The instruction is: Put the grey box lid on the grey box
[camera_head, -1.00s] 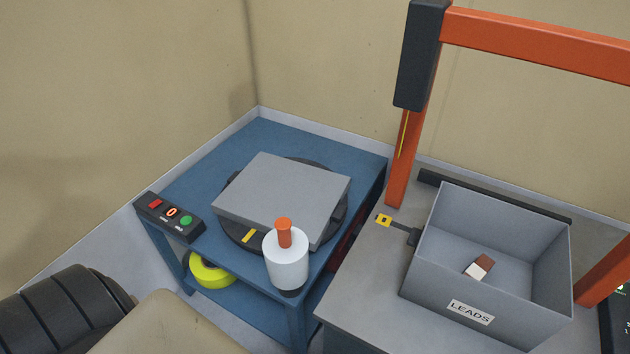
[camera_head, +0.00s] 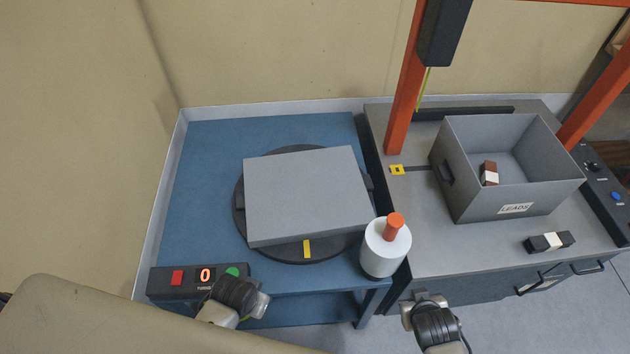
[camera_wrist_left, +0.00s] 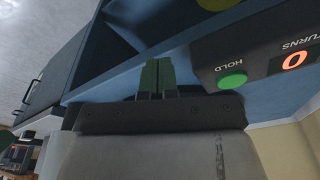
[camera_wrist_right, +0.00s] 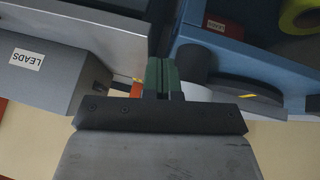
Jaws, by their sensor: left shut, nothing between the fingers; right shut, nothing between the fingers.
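The grey box lid (camera_head: 307,194), a flat slab, lies on a dark round turntable (camera_head: 243,228) on the blue table. The open grey box (camera_head: 470,198), labelled LEADS, stands on the grey bench to the right, with a brown and white block (camera_head: 489,173) inside. Part of the box also shows in the right wrist view (camera_wrist_right: 40,78). My left gripper (camera_wrist_left: 158,68) is shut and empty, near the turntable's button panel. My right gripper (camera_wrist_right: 162,66) is shut and empty, in front of the gap between table and bench. Both are apart from lid and box.
A white cylinder with an orange knob (camera_head: 386,248) stands at the blue table's front right corner, close to the lid. A dark and white block (camera_head: 548,242) lies in front of the box. A button panel (camera_head: 190,283) sits front left.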

